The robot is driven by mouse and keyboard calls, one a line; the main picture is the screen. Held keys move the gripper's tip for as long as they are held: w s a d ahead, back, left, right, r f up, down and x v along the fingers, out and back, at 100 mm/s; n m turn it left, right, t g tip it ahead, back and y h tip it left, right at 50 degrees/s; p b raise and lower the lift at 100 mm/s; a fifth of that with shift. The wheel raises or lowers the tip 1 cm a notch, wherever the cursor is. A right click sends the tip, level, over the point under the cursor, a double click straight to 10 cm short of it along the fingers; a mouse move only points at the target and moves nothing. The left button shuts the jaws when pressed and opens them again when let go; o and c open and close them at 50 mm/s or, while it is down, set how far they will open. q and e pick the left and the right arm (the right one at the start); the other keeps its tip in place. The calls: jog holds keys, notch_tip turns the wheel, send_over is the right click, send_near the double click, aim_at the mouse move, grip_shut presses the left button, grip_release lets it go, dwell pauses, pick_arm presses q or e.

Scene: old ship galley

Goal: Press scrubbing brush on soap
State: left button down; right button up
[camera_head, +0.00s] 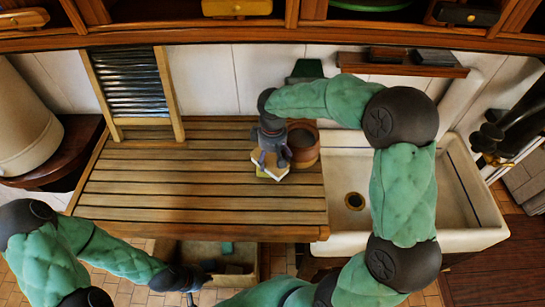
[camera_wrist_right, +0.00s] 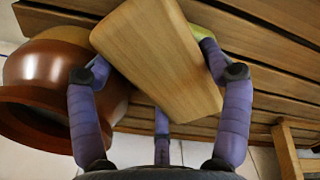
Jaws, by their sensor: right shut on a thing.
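My right gripper (camera_head: 270,152) points down over the right part of the slatted wooden board and is shut on the scrubbing brush (camera_head: 272,172). In the right wrist view the brush's flat pale wooden back (camera_wrist_right: 160,55) lies between the purple fingers (camera_wrist_right: 155,80). A yellow-green piece, likely the soap (camera_head: 262,173), shows under the brush's edge; it also shows in the right wrist view (camera_wrist_right: 197,32). The brush covers most of it, and I cannot tell whether they touch. My left gripper (camera_head: 197,283) hangs low in front of the board, too small and dark to read.
A brown pot (camera_head: 305,150) stands close beside the right gripper. The white sink (camera_head: 400,237) is to the right of the slatted board (camera_head: 180,195), whose left part is clear. A washboard (camera_head: 130,85) leans at the back. A crate (camera_head: 248,250) sits below the front edge.

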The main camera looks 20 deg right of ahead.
aim_at(272, 155)
jog(key=shift+r+p, duration=2.65)
jog(key=shift+r, duration=0.85)
jog(key=shift+f, duration=0.1)
jog(key=w+a+f+m+b, duration=0.1)
jog(key=w+f+b, duration=0.1)
jog(key=w+b, duration=0.2)
jog(key=w+a+f+m+b, duration=0.1)
jog(key=w+a+f+b, duration=0.1)
jog(key=w+b, duration=0.2)
jog(key=w+a+f+m+b, duration=0.1)
jog(key=w+f+b, duration=0.1)
jog(key=w+b, duration=0.2)
jog(key=shift+w+a+f+m+b, duration=0.15)
jog(key=shift+w+a+m+b, duration=0.25)
jog(key=shift+w, duration=0.1)
jog(key=shift+w+a+f+m+b, duration=0.2)
jog(key=shift+w+a+m+b, duration=0.15)
jog(key=shift+w+b, duration=0.3)
